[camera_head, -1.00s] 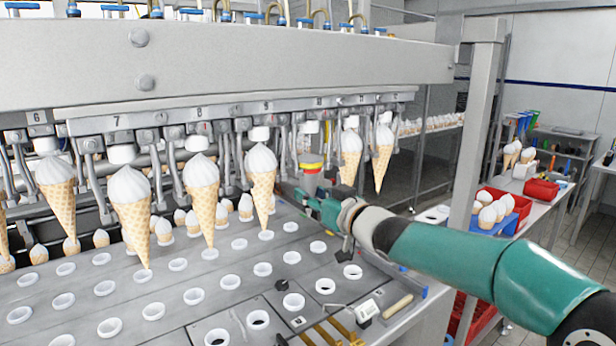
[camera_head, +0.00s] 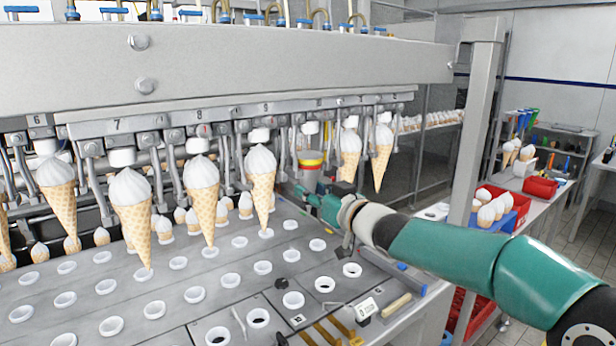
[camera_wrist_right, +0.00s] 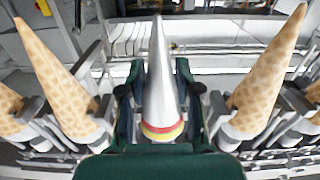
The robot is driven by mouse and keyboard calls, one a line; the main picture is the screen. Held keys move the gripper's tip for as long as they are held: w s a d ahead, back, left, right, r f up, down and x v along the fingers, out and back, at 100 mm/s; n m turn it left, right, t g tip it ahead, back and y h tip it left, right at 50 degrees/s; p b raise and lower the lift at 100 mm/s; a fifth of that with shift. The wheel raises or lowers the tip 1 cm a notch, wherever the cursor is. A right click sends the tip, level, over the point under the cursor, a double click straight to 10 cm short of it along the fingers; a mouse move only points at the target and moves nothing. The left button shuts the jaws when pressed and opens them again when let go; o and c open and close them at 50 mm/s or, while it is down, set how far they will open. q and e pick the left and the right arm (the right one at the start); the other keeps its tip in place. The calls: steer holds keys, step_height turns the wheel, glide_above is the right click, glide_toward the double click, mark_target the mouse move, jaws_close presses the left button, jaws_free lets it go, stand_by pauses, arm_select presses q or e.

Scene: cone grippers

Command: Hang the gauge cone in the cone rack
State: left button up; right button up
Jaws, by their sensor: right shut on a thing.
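The gauge cone (camera_head: 310,163) is bare metal with a red and a yellow band at its wide end. In the right wrist view (camera_wrist_right: 163,88) its pointed end is at the top. My right gripper (camera_head: 308,192) is shut on it, with a finger on either side in the right wrist view (camera_wrist_right: 158,100). The cone rack (camera_head: 225,112) is a numbered row of holders with hanging wafer cones. The gauge cone is in the gap between two hanging cones, its banded end just below a white cap. I cannot tell whether it touches the holder. My left gripper is out of view.
A hanging wafer cone (camera_head: 261,180) is left of the gauge cone and another (camera_head: 349,155) is close on its right. Below is a metal plate (camera_head: 215,262) with rows of white-rimmed holes. A grey post (camera_head: 478,130) stands behind my right arm.

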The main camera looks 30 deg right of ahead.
steer(key=s, duration=0.8)
steer(key=shift+s+d+p, duration=0.2)
steer(key=shift+d+p, duration=0.1)
steer(key=shift+d, duration=0.05)
stand_by(0.7)
stand_by(0.5)
